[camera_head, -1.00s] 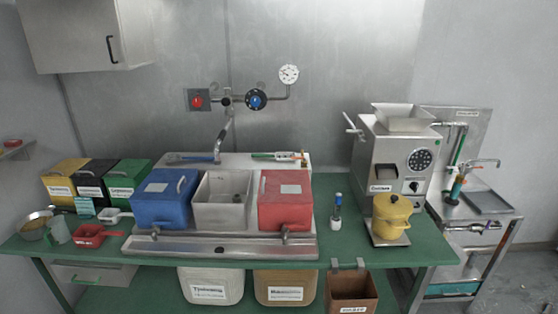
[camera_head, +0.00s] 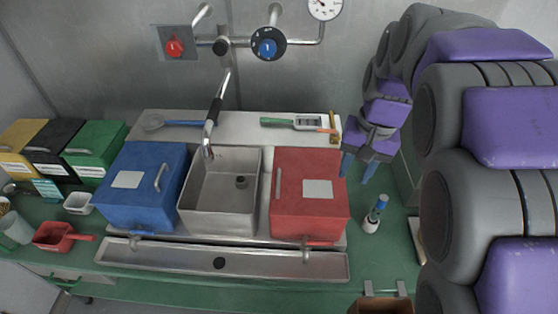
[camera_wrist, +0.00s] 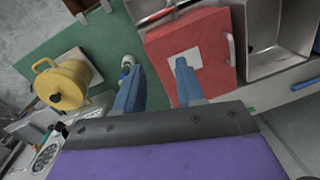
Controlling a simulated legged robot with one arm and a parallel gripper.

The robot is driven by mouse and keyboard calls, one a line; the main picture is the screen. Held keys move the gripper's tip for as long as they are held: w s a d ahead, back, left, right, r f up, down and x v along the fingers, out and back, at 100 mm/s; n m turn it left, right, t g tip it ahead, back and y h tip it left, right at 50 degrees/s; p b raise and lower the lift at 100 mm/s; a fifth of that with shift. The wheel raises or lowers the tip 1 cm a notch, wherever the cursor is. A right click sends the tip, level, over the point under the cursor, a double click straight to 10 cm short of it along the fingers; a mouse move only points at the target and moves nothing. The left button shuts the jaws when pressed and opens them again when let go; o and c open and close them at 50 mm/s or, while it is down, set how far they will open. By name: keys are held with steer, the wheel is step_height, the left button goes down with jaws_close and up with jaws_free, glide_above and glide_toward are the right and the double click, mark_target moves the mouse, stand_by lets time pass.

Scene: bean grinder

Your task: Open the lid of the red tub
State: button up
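The red tub (camera_head: 308,220) stands right of the steel basin with its lid (camera_head: 300,165) shut. The lid has a pale label and a light bar handle (camera_head: 278,188) along its left edge. In the wrist view the red tub (camera_wrist: 168,38) is upside down, with the handle (camera_wrist: 230,48) at the right. My gripper (camera_head: 358,168) is at the tub's right side in the head view, with two blue fingers spread apart and nothing between them. In the wrist view one finger of my gripper (camera_wrist: 155,75) overlaps the lid's label; I cannot tell whether it touches.
The steel basin (camera_head: 210,212) and a blue tub (camera_head: 140,205) stand left of the red tub. A tap (camera_head: 212,115) rises behind the basin. A small blue-topped bottle (camera_head: 374,213) stands right of the tub. A yellow pot (camera_wrist: 68,82) shows in the wrist view.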

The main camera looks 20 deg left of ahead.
steer(key=w+a+r+n+y+p, duration=0.1)
steer(key=w+a+r, duration=0.1)
steer(key=w+a, duration=0.55)
steer(key=n, duration=0.2)
glide_above(279, 174)
steer(key=d, duration=0.3)
steer(key=a+f+b, duration=0.1)
steer(key=f, duration=0.4)
steer(key=a+f+b, duration=0.1)
steer(key=f, duration=0.5)
steer(key=f+b, duration=0.1)
steer(key=f, duration=0.4)
steer(key=shift+a+f, duration=0.2)
steer(key=shift+a, duration=0.2)
steer(key=shift+d+f+m, duration=0.25)
steer(key=shift+f+m, duration=0.05)
steer(key=shift+f, duration=0.15)
steer(key=shift+a, duration=0.1)
steer(key=shift+c, duration=0.3)
steer(key=shift+a, duration=0.1)
steer(key=c, duration=0.3)
jaws_close()
